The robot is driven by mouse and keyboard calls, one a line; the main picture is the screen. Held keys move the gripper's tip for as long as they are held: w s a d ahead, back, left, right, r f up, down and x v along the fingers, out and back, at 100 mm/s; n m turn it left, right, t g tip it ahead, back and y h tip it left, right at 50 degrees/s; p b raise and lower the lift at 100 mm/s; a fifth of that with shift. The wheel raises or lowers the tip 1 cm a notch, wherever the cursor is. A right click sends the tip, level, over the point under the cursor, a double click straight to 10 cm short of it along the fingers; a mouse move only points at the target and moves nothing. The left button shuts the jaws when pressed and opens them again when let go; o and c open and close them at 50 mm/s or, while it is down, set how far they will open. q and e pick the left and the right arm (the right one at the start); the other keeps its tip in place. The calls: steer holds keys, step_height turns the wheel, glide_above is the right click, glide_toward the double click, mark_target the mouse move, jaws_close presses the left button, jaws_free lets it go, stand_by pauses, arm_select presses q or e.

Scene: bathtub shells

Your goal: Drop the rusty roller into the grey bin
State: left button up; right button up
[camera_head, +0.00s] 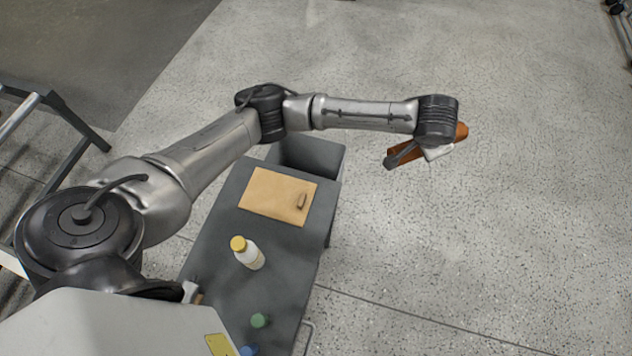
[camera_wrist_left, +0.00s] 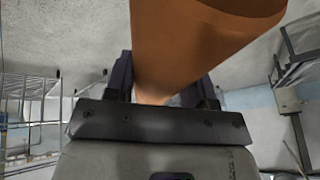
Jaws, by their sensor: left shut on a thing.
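The rusty roller shows as an orange-brown piece (camera_head: 462,131) on the right of my left wrist in the head view, with more of it on the left of the wrist. My left gripper (camera_head: 436,153) is shut on it, out over the open floor, right of the table. In the left wrist view the smooth roller (camera_wrist_left: 195,45) sits between the two dark fingers of the left gripper (camera_wrist_left: 165,90). The grey bin (camera_head: 312,155) stands at the far end of the table, left of the roller; my forearm passes near it. Its inside is only partly visible. My right gripper is not in view.
The dark grey table (camera_head: 215,235) carries a tan board (camera_head: 265,195) with a small brown piece, a white bottle with a yellow cap (camera_head: 247,253) and a green round item (camera_head: 259,320). A metal frame (camera_head: 60,120) stands at left.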

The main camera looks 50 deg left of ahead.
arm_select(q)
steer(key=s+a+f+n, duration=0.1)
steer(key=s+a+f, duration=0.2)
steer(key=a+f, duration=1.4)
steer(key=s+a+f, duration=0.6)
steer(key=a, duration=0.3)
steer(key=s+a+f, duration=0.5)
steer(key=s+a, duration=0.1)
steer(key=a, duration=0.2)
step_height(320, 180, down, 6)
steer(key=b, duration=0.5)
steer(key=shift+a+f, duration=0.2)
steer(key=o, duration=1.2)
steer(key=shift+o, duration=0.4)
